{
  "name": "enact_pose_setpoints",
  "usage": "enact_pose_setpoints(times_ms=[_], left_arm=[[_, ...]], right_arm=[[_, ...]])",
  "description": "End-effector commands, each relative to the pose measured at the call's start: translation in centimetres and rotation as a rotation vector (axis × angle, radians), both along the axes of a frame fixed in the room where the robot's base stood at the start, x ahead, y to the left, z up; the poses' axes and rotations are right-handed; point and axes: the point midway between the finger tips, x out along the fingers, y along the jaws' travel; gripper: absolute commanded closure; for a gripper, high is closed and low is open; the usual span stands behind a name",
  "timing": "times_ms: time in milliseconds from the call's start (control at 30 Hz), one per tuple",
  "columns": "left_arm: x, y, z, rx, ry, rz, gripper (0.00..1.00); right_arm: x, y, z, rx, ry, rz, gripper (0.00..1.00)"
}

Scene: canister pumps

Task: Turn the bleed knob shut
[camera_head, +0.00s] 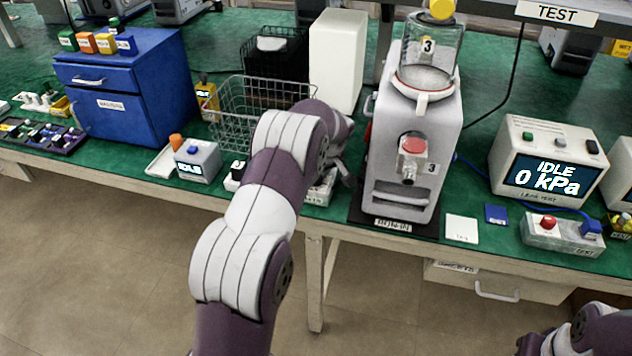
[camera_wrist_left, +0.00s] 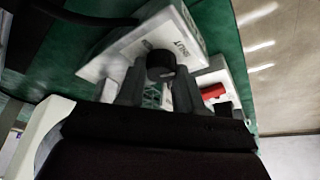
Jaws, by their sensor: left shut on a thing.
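In the left wrist view a round black knob (camera_wrist_left: 160,65) sits on a white box (camera_wrist_left: 143,45) with a dark-lettered label. The two dark fingers of my left gripper (camera_wrist_left: 159,88) are shut on the knob, one on each side. In the head view my left arm reaches to a low white box (camera_head: 319,193) at the table's front edge, left of the canister pump (camera_head: 410,120). The arm and wrist hide the knob and most of the gripper there. Only part of my right arm shows, at the bottom right corner; its fingers cannot be made out.
A wire basket (camera_head: 240,103) stands behind and left of my left wrist. A red part (camera_wrist_left: 212,90) lies right of the fingers in the wrist view. The leak test unit (camera_head: 545,160) at right reads IDLE, 0 kPa. A small grey IDLE box (camera_head: 198,162) stands to the left.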

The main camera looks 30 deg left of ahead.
Motion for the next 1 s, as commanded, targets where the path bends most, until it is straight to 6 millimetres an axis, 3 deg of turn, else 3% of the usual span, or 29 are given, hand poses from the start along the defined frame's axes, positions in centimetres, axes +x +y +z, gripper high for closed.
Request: enact_pose_setpoints(times_ms=[200, 767, 800, 867, 1000], left_arm=[[0.06, -0.04, -0.12, -0.001, -0.001, 0.071, 0.95], [0.04, -0.05, 0.03, -0.001, 0.0, 0.099, 0.95], [0.04, -0.05, 0.03, -0.001, 0.0, 0.098, 0.58], [0.04, -0.05, 0.03, -0.001, 0.0, 0.098, 0.39], [0.03, -0.04, 0.02, -0.001, 0.0, 0.098, 0.39]], right_arm=[[0.01, 0.0, -1.09, 0.0, 0.0, 0.0, 0.57], [0.01, 0.0, -1.25, 0.0, 0.0, 0.0, 0.57], [0.0, 0.0, -1.26, 0.0, 0.0, 0.0, 0.57], [0.0, 0.0, -1.26, 0.0, 0.0, 0.0, 0.57], [0.0, 0.0, -1.26, 0.0, 0.0, 0.0, 0.57]])
